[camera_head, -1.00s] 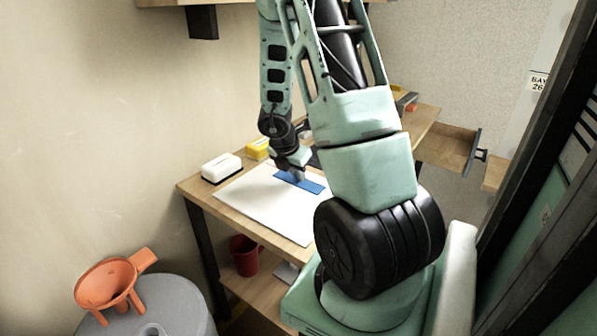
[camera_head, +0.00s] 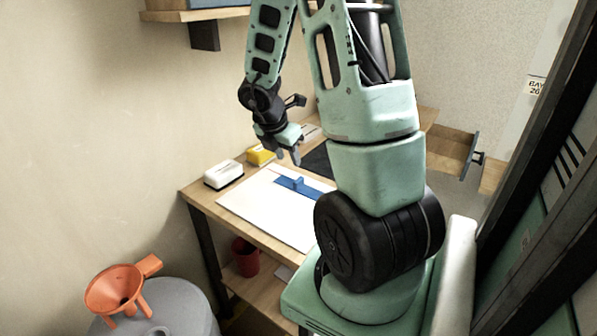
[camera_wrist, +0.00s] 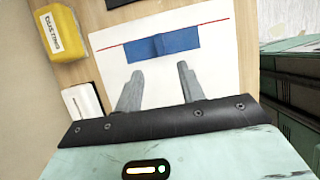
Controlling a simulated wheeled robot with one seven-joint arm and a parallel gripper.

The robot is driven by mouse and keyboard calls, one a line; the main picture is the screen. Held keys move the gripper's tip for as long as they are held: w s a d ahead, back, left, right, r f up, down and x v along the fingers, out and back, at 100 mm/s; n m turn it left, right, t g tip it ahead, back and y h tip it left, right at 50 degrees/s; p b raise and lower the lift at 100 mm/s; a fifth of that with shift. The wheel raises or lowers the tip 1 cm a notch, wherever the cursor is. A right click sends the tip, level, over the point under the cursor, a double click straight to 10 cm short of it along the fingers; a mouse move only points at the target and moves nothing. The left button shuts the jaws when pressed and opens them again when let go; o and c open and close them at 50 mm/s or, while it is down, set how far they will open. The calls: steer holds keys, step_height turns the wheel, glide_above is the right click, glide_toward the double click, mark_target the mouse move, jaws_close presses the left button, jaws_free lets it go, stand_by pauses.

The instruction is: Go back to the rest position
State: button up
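My gripper (camera_head: 287,158) hangs above the wooden table, over the far left part of the white sheet (camera_head: 256,204). In the wrist view my gripper (camera_wrist: 157,82) has its two fingers apart with nothing between them. A blue smoothing tool (camera_head: 299,187) with a raised handle lies flat on the white sheet, below and apart from the fingers. In the wrist view the blue tool (camera_wrist: 178,42) lies beyond the fingertips, along a red line on the sheet.
A white block (camera_head: 223,174) and a yellow block (camera_head: 260,155) stand along the table's wall side. A shelf (camera_head: 220,14) is above. A red mug (camera_head: 245,257) sits on the lower shelf. An orange funnel (camera_head: 118,289) stands on a grey drum (camera_head: 180,308) at lower left.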

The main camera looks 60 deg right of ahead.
steer(key=p+v, duration=0.1)
steer(key=v, duration=0.5)
